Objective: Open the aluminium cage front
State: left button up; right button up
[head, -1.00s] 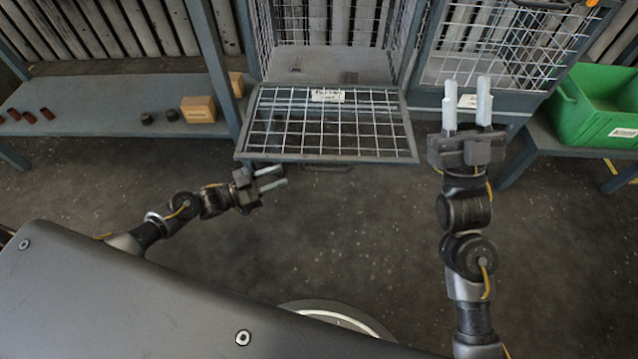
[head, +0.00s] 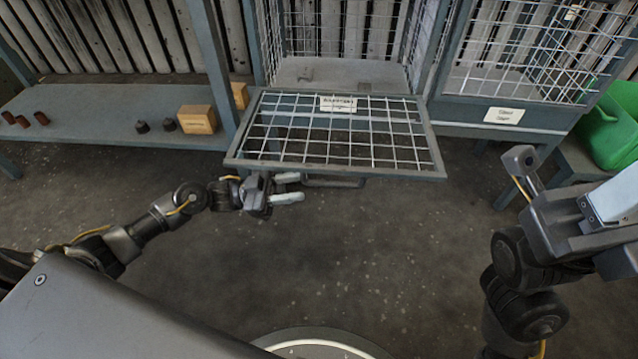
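A wire-mesh cage front (head: 385,150) is folded down and lies about level before its open cage (head: 345,73). It carries a white label (head: 338,103) whose print is too small to read surely. A grey bar handle (head: 335,182) shows under its near edge. My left gripper (head: 296,188) is open and empty, its pale fingers apart, just left of the handle and below the near edge. I cannot tell whether it touches the handle. My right gripper (head: 612,200) is close to the camera at the right edge, partly cut off; its fingertips cannot be made out.
A second mesh cage (head: 520,55) with a white label (head: 504,115) stands to the right, its front upright. A green bin (head: 612,130) sits at far right. The floor in front is clear.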

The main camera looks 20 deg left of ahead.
aim_at(311, 184)
pick_arm(q)
jog(key=b+x, duration=0.1)
jog(key=x, duration=0.5)
jog(key=shift+w, duration=0.1)
grip_shut()
